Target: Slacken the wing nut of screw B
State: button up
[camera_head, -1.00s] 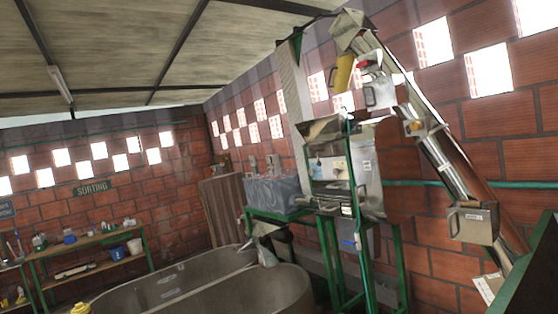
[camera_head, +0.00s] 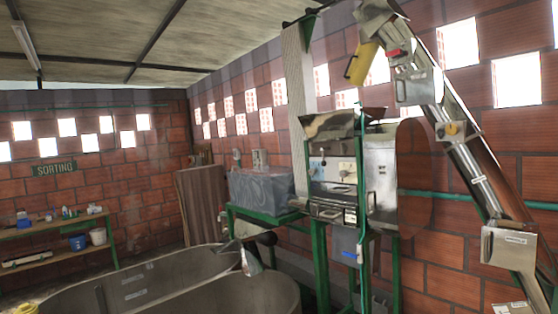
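The elevator (camera_head: 470,150) is a slanted metal tube at the right, running from the top centre down to the lower right. A metal box (camera_head: 509,248) with a small label sits near its lower end. Higher on the tube is a small yellow part (camera_head: 452,130). The pulper (camera_head: 340,170), a metal machine on a green frame, stands left of the tube. I cannot make out screw B or its wing nut at this distance. My gripper is not in view.
Large grey tanks (camera_head: 150,285) fill the lower left and centre. A grey tub (camera_head: 262,190) stands on a green table. A workbench (camera_head: 45,230) with small items and buckets is at the far left under a SORTING sign (camera_head: 54,169). The brick wall runs behind the machines.

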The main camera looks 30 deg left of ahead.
aim_at(343, 148)
jog(key=u, duration=0.55)
jog(key=i, duration=1.95)
jog(key=z, duration=0.3)
jog(key=i, duration=1.7)
jog(key=z, duration=0.4)
